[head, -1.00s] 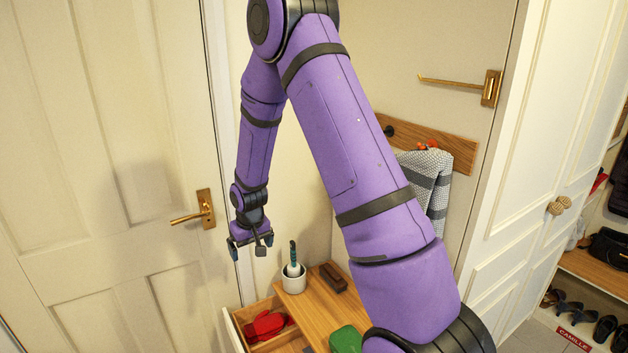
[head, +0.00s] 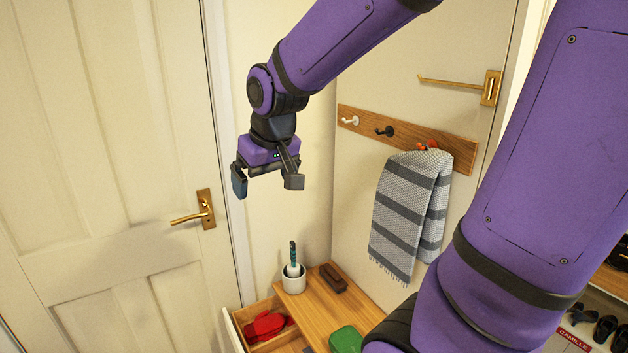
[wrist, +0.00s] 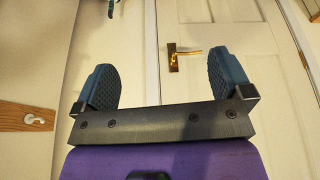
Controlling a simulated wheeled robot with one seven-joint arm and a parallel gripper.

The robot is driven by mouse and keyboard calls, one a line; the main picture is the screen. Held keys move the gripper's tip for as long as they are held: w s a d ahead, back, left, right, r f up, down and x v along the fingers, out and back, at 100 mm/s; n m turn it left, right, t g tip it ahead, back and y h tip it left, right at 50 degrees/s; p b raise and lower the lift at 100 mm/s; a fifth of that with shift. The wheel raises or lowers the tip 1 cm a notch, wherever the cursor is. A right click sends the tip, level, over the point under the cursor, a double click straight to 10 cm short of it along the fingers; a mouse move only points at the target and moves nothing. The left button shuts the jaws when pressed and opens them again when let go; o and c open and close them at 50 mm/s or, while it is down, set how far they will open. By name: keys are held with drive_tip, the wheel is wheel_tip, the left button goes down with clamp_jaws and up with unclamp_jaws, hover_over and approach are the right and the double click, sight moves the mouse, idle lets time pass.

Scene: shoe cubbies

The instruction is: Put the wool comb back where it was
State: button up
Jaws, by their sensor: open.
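My gripper (head: 266,183) is open and empty. It hangs in the air above the bench, between the door and the hook rail. Its two dark blue pads stand wide apart in the wrist view (wrist: 165,62), with nothing between them. No item is clearly recognisable as the wool comb. A teal-handled tool (head: 292,256) stands in a white cup (head: 293,283) on the wooden bench top (head: 312,300); its head is hidden in the cup. A dark brown block-shaped item (head: 333,278) lies to its right.
A drawer (head: 236,335) stands open with a red mitten (head: 267,326) inside. A green item (head: 346,340) lies at the bench front. A striped towel (head: 402,215) hangs from the hook rail (head: 400,138). The door handle (head: 205,210) juts out at left.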

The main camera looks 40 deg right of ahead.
drive_tip(key=s+a+r, duration=0.1)
drive_tip(key=s+r, duration=0.1)
drive_tip(key=s, duration=0.5)
drive_tip(key=s+r+t, duration=0.1)
drive_tip(key=s+r, duration=0.2)
drive_tip(key=s, duration=0.5)
drive_tip(key=shift+a+n, duration=0.3)
drive_tip(key=shift+a, duration=0.05)
drive_tip(key=shift+s+r, duration=0.1)
drive_tip(key=shift+s, duration=0.05)
